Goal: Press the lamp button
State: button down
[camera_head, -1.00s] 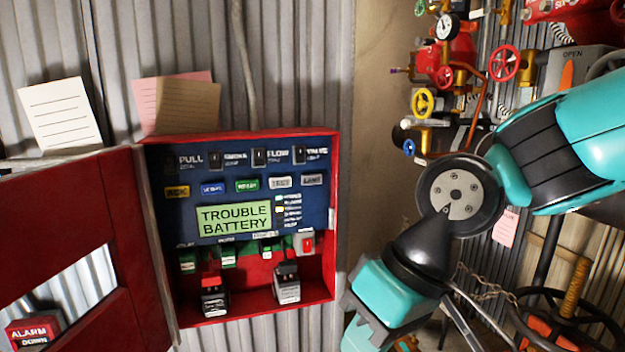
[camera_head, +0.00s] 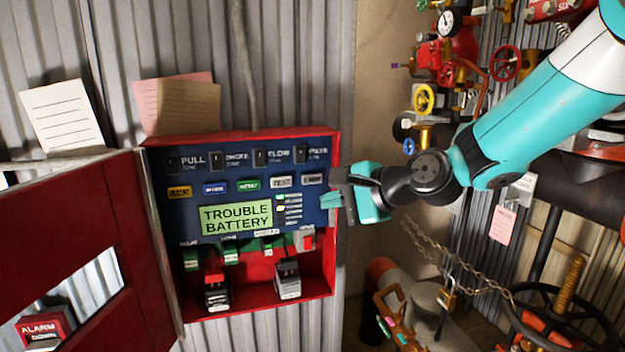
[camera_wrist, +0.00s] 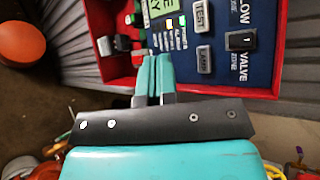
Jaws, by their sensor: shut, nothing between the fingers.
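The lamp button (camera_head: 314,180) is a small grey rectangular button at the right end of the button row on the blue panel (camera_head: 240,160). It also shows in the wrist view, labelled LAMP (camera_wrist: 204,60). My gripper (camera_head: 326,201) is shut and empty, its teal fingers pointing left at the panel's right edge, just below and right of the lamp button in the head view. In the wrist view the fingertips (camera_wrist: 156,60) lie left of the lamp button. I cannot tell the remaining gap to the panel.
The red box (camera_head: 336,260) frames the panel, its door (camera_head: 60,220) open on the left. The TEST button (camera_head: 282,182) is just left of the lamp button. Two batteries (camera_head: 288,282) (camera_head: 217,295) stand below. Valves (camera_head: 424,98) and a chain (camera_head: 440,250) are on the right.

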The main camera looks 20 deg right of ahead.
aim_at(318, 183)
jog(key=shift+w, duration=0.1)
jog(key=shift+w+p, duration=1.1)
jog(key=shift+w, duration=3.2)
jog(key=shift+w, duration=0.1)
jog(key=shift+w, duration=0.3)
jog(key=shift+w+p, duration=0.5)
jog(key=shift+s, duration=0.9)
